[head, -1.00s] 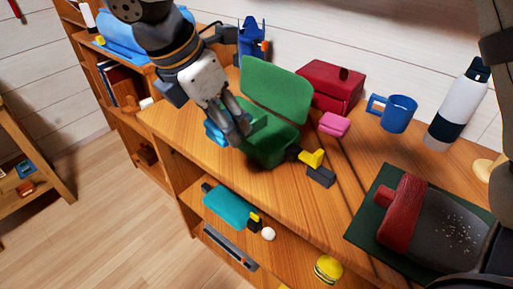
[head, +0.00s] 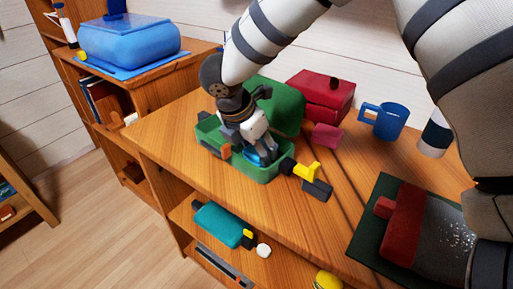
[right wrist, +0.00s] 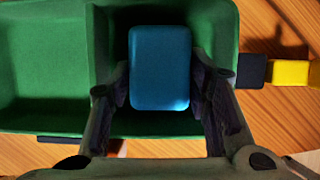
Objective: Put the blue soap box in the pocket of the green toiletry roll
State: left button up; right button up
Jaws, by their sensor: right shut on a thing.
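The green toiletry roll (head: 205,122) lies open on the wooden desk with its lid raised at the back. The right wrist view shows two compartments with a green divider (right wrist: 98,48) between them; the left one is empty. My right gripper (head: 255,148) points down into the roll, shut on the blue soap box (head: 263,158). In the right wrist view the blue soap box (right wrist: 160,67) sits between both fingers, within the outline of the right compartment. I cannot tell whether it touches the floor. My left gripper is not in view.
A yellow and dark item (head: 306,170) lies close to the roll's right end. A pink block (head: 327,136), a red box (head: 318,95) and a blue mug (head: 384,120) stand behind and right. A dark green mat (head: 362,237) is at the right front.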

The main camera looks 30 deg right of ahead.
jog(key=o, duration=1)
jog(key=shift+f, duration=0.1)
jog(key=shift+p+v, duration=0.5)
jog(key=shift+v, duration=5.65)
jog(key=shift+d, duration=0.1)
